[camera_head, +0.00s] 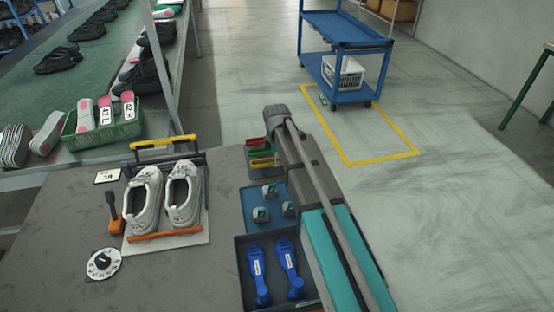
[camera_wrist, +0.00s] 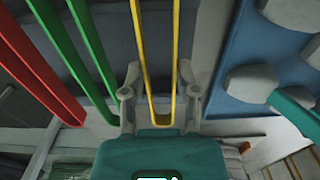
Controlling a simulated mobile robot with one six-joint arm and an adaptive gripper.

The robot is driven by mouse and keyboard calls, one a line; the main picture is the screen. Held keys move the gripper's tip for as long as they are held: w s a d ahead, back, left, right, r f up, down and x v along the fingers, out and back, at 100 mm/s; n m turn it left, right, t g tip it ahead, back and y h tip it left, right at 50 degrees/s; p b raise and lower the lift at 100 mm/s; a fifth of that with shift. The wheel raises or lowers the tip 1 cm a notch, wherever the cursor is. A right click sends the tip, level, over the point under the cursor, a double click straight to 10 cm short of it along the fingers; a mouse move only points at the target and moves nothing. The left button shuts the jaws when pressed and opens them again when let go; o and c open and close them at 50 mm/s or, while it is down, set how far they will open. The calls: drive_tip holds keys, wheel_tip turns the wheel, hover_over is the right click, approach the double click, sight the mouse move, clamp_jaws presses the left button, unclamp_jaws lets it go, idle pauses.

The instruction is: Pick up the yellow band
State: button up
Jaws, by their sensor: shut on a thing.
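The yellow band (camera_wrist: 174,45) is a long thin U-shaped loop in the wrist view. My gripper (camera_wrist: 158,80) has one finger on each side of the band, near its rounded end, and is shut on it. In the head view the yellow band (camera_head: 263,162) shows at the front of a small group of coloured bands, left of my arm. My fingers cannot be made out there. The wrist view does not show clearly whether the band is clear of its holder.
Green (camera_wrist: 84,45) and red (camera_wrist: 40,65) bands stand left of the yellow one in the wrist view. A blue tray with grey pieces (camera_head: 247,208) and a dark tray with blue tools (camera_head: 243,285) lie nearer. White shoes (camera_head: 183,195) stand left on the bench.

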drive_tip(key=shift+r+p, duration=1.25)
drive_tip(key=shift+r, duration=0.1)
drive_tip(key=s+r+p, duration=1)
drive_tip(key=s, duration=0.4)
drive_tip(key=shift+a, duration=0.35)
drive_tip(key=shift+s+r, duration=0.1)
